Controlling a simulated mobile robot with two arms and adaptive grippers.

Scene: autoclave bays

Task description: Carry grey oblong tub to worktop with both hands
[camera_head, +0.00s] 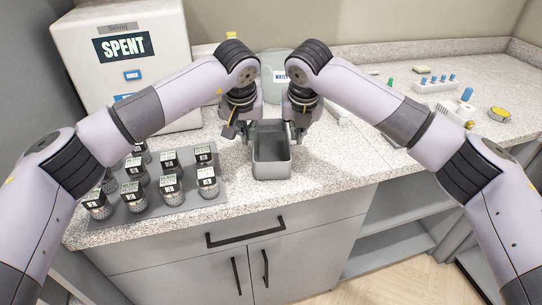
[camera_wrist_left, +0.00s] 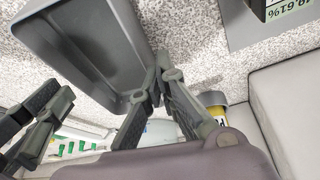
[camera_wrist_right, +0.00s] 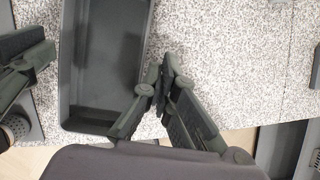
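The grey oblong tub (camera_head: 272,172) is upright and empty over the front of the speckled worktop (camera_head: 335,160); I cannot tell whether its base touches. My left gripper (camera_head: 243,136) is at its left side, with fingertips closed together at the rim in the left wrist view (camera_wrist_left: 156,75). My right gripper (camera_head: 298,134) is at its right side, with fingertips closed together at the rim in the right wrist view (camera_wrist_right: 160,76). The tub's inside also shows in the left wrist view (camera_wrist_left: 85,40) and the right wrist view (camera_wrist_right: 105,60). The fingers hide the exact contact.
A grey tray (camera_head: 190,204) of several labelled jars stands left of the tub. A white box marked SPENT (camera_head: 125,50) stands behind it. A round-topped container (camera_head: 276,66) is behind the grippers. A white rack (camera_head: 436,87) is at right. Worktop right of the tub is clear.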

